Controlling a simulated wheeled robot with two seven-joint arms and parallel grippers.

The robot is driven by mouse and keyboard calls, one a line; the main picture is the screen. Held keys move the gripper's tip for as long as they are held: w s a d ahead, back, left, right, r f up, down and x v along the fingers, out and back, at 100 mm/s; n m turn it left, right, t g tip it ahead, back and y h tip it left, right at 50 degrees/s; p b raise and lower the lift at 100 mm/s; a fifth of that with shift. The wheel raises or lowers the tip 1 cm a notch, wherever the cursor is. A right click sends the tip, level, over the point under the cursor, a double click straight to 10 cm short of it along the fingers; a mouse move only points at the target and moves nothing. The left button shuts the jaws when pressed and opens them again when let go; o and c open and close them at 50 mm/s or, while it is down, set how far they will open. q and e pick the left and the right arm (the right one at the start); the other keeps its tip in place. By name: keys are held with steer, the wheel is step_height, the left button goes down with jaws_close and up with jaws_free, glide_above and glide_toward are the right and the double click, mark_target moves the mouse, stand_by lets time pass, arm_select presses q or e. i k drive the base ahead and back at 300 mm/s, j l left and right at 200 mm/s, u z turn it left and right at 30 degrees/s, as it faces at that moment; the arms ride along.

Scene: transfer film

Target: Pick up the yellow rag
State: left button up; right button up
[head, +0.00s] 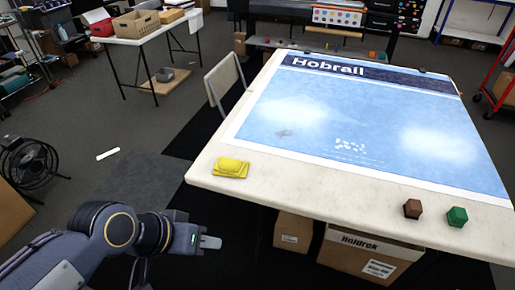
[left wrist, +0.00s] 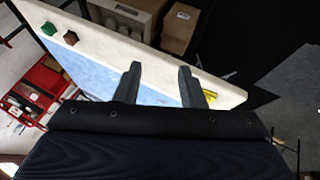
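The yellow rag (head: 231,168) lies folded on the near left corner of the large white table (head: 205,170). My left gripper (head: 210,242) is beside the table, below and left of the rag, and does not touch it. In the left wrist view, the two fingers (left wrist: 158,85) stand apart with nothing between them. A small part of the rag (left wrist: 210,96) shows just beyond one finger, mostly hidden by it. My right gripper is in neither view.
A blue "Hobrail" sheet (head: 350,120) covers much of the table. A brown block (head: 412,209) and a green block (head: 457,217) sit near its front edge. Cardboard boxes (head: 365,258) stand under the table. A black fan (head: 28,165) stands at the left.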

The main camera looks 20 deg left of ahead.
mark_target(224, 166)
steer(key=i+j+u, duration=0.1)
steer(key=i, duration=0.35)
steer(key=i+j, duration=0.15)
steer(key=i, duration=0.3)
steer(key=u, duration=0.05)
